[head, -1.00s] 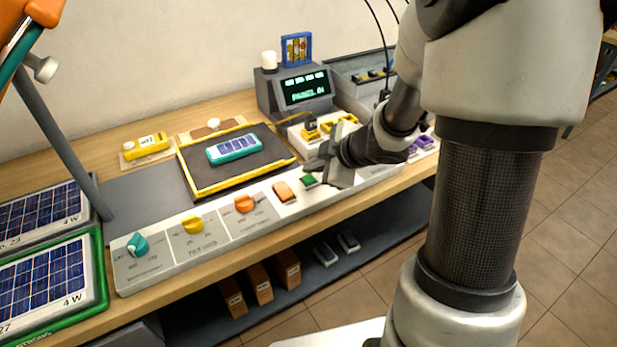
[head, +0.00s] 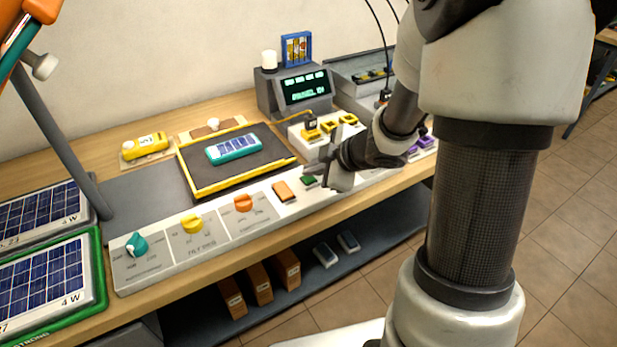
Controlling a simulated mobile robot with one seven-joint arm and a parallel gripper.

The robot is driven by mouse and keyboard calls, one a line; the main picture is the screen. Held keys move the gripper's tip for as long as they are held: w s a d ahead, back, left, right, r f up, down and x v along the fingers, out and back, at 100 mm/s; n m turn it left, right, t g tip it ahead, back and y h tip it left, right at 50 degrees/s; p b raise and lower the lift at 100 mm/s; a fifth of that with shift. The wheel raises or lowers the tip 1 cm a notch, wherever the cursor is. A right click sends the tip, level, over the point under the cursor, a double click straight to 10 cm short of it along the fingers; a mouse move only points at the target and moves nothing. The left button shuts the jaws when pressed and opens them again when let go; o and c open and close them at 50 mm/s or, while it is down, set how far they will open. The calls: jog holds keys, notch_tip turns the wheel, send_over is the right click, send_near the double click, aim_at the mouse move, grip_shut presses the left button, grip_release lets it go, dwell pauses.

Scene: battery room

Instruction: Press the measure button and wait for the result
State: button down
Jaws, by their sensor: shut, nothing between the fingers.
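A control panel (head: 185,262) runs along the front of the bench, with a teal knob (head: 136,245), a yellow knob (head: 192,224) and an orange knob (head: 243,203). An orange button (head: 284,191) and a green button (head: 309,181) sit to their right; I cannot read which one is the measure button. My gripper (head: 326,180) is shut and empty, just right of the green button; contact cannot be told. A teal-framed solar piece (head: 234,148) lies on the black, yellow-edged plate (head: 190,178).
Large solar panels (head: 45,275) stand at the left beside a grey post (head: 62,140). A yellow device (head: 145,146) lies behind the plate. Yellow and purple connectors (head: 348,119) sit behind my gripper. Orange boxes (head: 287,268) stand on the shelf below.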

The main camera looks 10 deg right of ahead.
aim_at(312, 180)
jog(key=shift+f, duration=0.25)
jog(key=shift+r, duration=0.1)
dwell(0.4)
jog(key=shift+r+p, duration=0.7)
jog(key=shift+p, duration=0.15)
notch_tip(312, 180, up, 5)
jog(key=p, duration=0.5)
dwell(0.5)
